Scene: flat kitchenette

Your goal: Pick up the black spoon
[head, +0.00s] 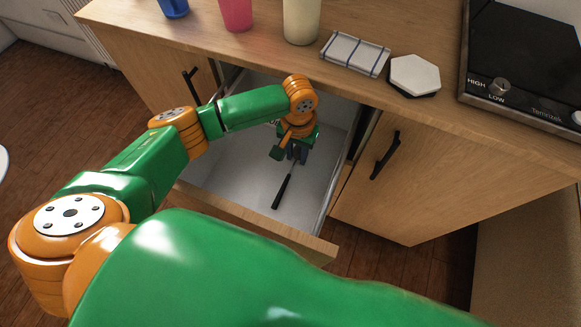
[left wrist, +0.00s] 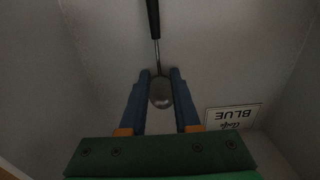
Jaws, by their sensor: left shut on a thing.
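The black spoon (head: 283,190) is in the open drawer (head: 225,172), its dark handle pointing toward the drawer front. My left gripper (head: 297,153) reaches down into the drawer at the spoon's far end. In the left wrist view, the spoon's black handle (left wrist: 153,18) runs up to the top edge, and its grey metal bowl (left wrist: 161,93) shows between the fingers. The left gripper (left wrist: 160,74) is shut on the spoon near where the thin neck meets the bowl. Whether the spoon touches the drawer floor is unclear. My right gripper is out of view.
The wooden counter (head: 440,115) overhangs the drawer's back. On it stand a blue cup (head: 174,7), a pink cup (head: 236,14), a cream cup (head: 301,20) and a stove (head: 525,60).

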